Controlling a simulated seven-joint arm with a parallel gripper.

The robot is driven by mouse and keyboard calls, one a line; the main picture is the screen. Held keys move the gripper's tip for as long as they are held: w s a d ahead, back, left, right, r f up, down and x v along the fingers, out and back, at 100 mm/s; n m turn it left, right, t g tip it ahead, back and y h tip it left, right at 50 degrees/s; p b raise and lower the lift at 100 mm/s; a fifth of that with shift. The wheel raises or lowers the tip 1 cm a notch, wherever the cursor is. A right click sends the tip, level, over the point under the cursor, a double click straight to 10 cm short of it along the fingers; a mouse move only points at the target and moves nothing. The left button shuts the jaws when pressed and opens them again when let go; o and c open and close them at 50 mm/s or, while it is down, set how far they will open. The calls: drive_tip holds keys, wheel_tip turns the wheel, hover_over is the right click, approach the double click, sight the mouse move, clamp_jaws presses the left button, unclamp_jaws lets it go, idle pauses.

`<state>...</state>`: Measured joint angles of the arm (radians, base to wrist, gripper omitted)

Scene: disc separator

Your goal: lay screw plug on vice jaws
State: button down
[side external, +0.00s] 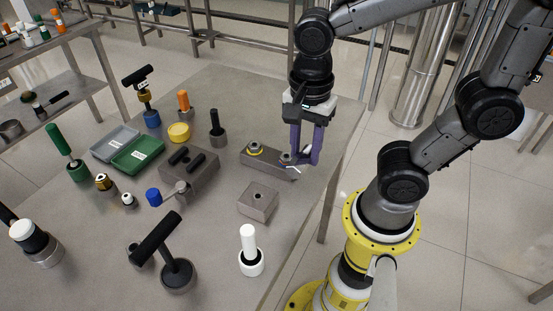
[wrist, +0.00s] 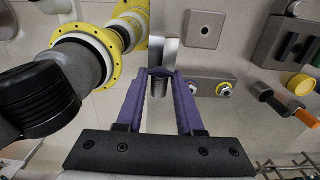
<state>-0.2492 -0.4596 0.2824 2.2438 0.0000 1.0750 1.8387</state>
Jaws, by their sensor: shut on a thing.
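My gripper (side external: 305,159) has purple fingers pointing down near the table's right edge, beside the right end of a long grey block. In the wrist view its fingertips (wrist: 160,73) are shut on a small grey metal cylinder (wrist: 159,88), which I take to be the screw plug; the fingers partly hide it. In the side view the plug cannot be made out clearly. A grey block with two black rods (side external: 190,172), possibly the vice jaws, stands left of my gripper, apart from it. It also shows at the upper right of the wrist view (wrist: 267,55).
The long block (side external: 268,161) carries two nut-like fittings, one yellow-ringed. A grey block with a hole (side external: 258,203) stands in front. A white-handled tool (side external: 250,256), a black T-handle (side external: 160,240), a blue-ended tool (side external: 153,196) and a green tray (side external: 137,152) stand around.

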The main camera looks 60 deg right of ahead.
drive_tip(key=s+d+r, duration=0.1)
drive_tip(key=s+r, duration=0.1)
drive_tip(key=s, duration=0.3)
drive_tip(key=w+a+r, duration=0.1)
drive_tip(key=w+r, duration=0.2)
drive_tip(key=w, duration=0.7)
drive_tip(key=w+a+r, duration=0.2)
drive_tip(key=w+r, duration=0.2)
drive_tip(key=w, duration=0.5)
drive_tip(key=w+f, duration=0.4)
drive_tip(key=w, duration=0.7)
drive_tip(key=w+f, duration=0.1)
drive_tip(key=f, duration=0.2)
drive_tip(key=w+d+f, duration=0.1)
drive_tip(key=w+f, duration=0.1)
drive_tip(key=f, duration=0.1)
drive_tip(key=w+f, duration=0.1)
drive_tip(key=f, duration=0.2)
drive_tip(key=shift+w+d+f, duration=0.1)
drive_tip(key=shift+w+d, duration=0.05)
drive_tip(key=shift+d, duration=0.05)
drive_tip(key=shift+f, duration=1.55)
drive_tip(key=shift+f, duration=0.1)
